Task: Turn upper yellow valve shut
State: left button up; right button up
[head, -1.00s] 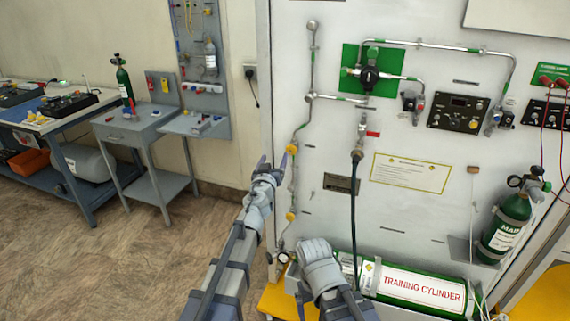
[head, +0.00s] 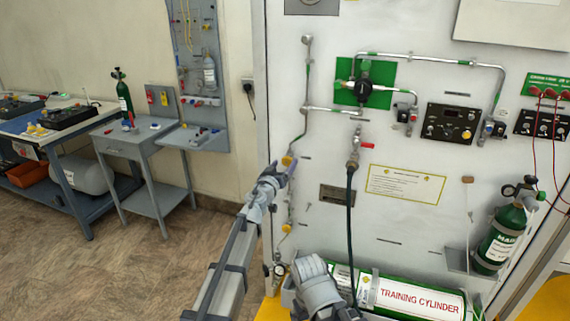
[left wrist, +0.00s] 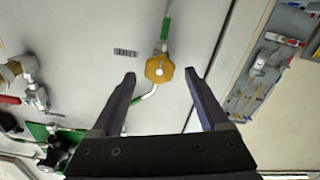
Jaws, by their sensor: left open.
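The upper yellow valve (head: 288,160) sits on a thin vertical pipe at the left side of the white panel. My left gripper (head: 279,172) is at this valve, open, its fingers partly overlapping the valve in the head view. In the left wrist view the yellow knob (left wrist: 160,68), eight-sided with a pale centre, lies between the two spread fingertips of the left gripper (left wrist: 160,75). A gap shows on each side, and neither finger touches it. My right wrist shows at the bottom of the head view; its gripper fingers are hidden.
A lower yellow valve (head: 286,228) sits on the same pipe, above a small gauge (head: 279,270). A dark hose (head: 350,230) hangs to the right. A green-and-white training cylinder (head: 410,297) lies low at the panel. A grey side table (head: 140,140) stands left, with open floor between.

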pick_arm(q)
jog(key=shift+x, duration=0.9)
grip_shut()
